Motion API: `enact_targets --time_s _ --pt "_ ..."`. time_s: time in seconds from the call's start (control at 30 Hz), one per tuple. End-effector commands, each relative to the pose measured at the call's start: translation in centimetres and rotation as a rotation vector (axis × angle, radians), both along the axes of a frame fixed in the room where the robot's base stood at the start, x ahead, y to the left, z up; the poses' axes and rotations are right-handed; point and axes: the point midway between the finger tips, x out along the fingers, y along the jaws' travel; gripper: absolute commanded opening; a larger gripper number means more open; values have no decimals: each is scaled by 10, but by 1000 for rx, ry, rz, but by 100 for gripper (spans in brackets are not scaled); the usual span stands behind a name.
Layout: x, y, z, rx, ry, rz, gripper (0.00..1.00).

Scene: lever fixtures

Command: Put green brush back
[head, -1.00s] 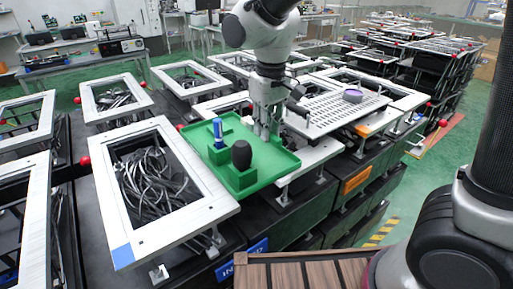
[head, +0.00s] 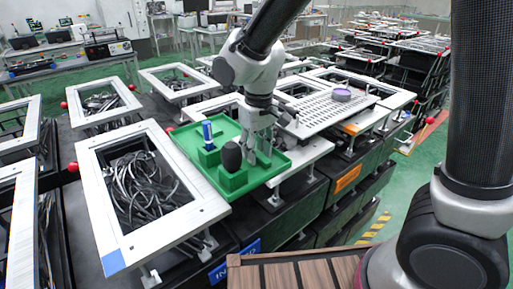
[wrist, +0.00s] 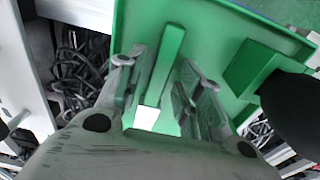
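A green bar with a white end, seemingly the green brush (wrist: 165,68), shows in the wrist view between my two fingers, over the green tray (wrist: 210,25). My gripper (wrist: 160,72) is open, with gaps visible on both sides of the bar. In the head view my gripper (head: 262,158) points down at the right part of the green tray (head: 184,151); the green brush cannot be made out there. A blue brush (head: 208,133) stands upright in a green holder at the tray's left. A black rounded object (head: 231,157) sits on a green block beside my gripper.
The black object (wrist: 292,110) is close on the right in the wrist view. A white frame fixture with black cables (head: 145,185) stands left of the tray. A perforated plate (head: 325,112) with a purple disc (head: 342,94) lies to the right. More frame fixtures stand behind.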

Motion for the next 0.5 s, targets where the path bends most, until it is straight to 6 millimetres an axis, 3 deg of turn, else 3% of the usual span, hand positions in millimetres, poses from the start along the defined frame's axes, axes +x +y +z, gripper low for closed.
enact_targets --time_s 0.3,0.5 --pt "0 0 3 1 -1 0 39" --pt "-1 0 33 4 -4 0 39"
